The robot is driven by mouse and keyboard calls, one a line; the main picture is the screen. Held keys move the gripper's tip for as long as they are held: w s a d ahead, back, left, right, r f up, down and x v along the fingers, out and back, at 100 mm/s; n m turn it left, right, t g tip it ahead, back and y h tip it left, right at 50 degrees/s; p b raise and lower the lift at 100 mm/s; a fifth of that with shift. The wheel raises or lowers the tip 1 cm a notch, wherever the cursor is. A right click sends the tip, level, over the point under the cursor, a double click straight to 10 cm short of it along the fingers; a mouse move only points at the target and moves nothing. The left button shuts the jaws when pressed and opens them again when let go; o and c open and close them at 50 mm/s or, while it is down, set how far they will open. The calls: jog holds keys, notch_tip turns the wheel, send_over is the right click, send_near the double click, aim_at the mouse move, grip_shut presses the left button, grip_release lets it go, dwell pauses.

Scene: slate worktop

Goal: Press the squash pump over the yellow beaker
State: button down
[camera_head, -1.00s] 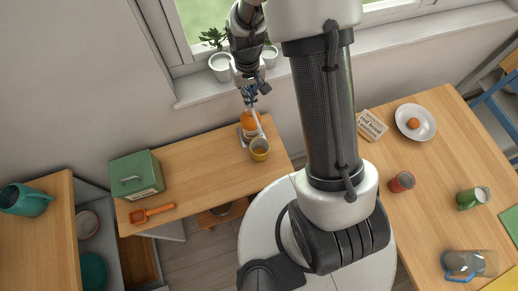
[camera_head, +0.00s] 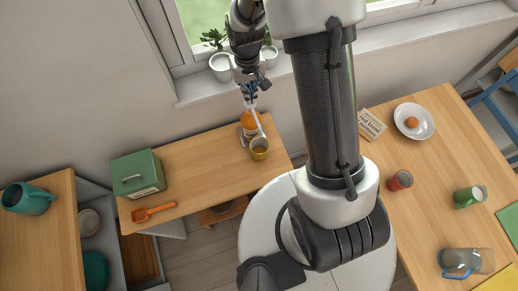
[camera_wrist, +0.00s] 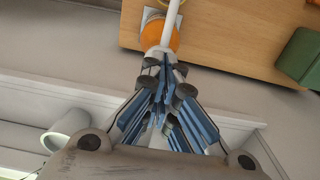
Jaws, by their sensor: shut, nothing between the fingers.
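The squash bottle (camera_head: 248,121) is orange with a white pump and stands on the small wooden worktop near the wall. Its white pump spout (camera_wrist: 172,20) shows in the wrist view, above the orange bottle body (camera_wrist: 157,35). The yellow beaker (camera_head: 259,148) stands just in front of the bottle, under the spout's end. My gripper (camera_head: 250,103) is shut and empty, pointing down at the pump top. In the wrist view its fingertips (camera_wrist: 163,60) meet at the pump head and partly hide it; I cannot tell whether they touch.
A green box (camera_head: 137,174) and an orange scoop (camera_head: 153,211) lie on the left of the worktop. Plant pots (camera_head: 222,67) stand on the sill behind my arm. The worktop between box and bottle is clear.

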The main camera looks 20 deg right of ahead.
jog(key=shift+f, duration=0.15)
jog(key=shift+f+b, duration=1.55)
jog(key=shift+f, duration=0.35)
jog(key=shift+r, duration=0.1)
jog(key=shift+r+p, duration=1.5)
jog(key=shift+r, duration=0.5)
jog(key=shift+f, duration=0.1)
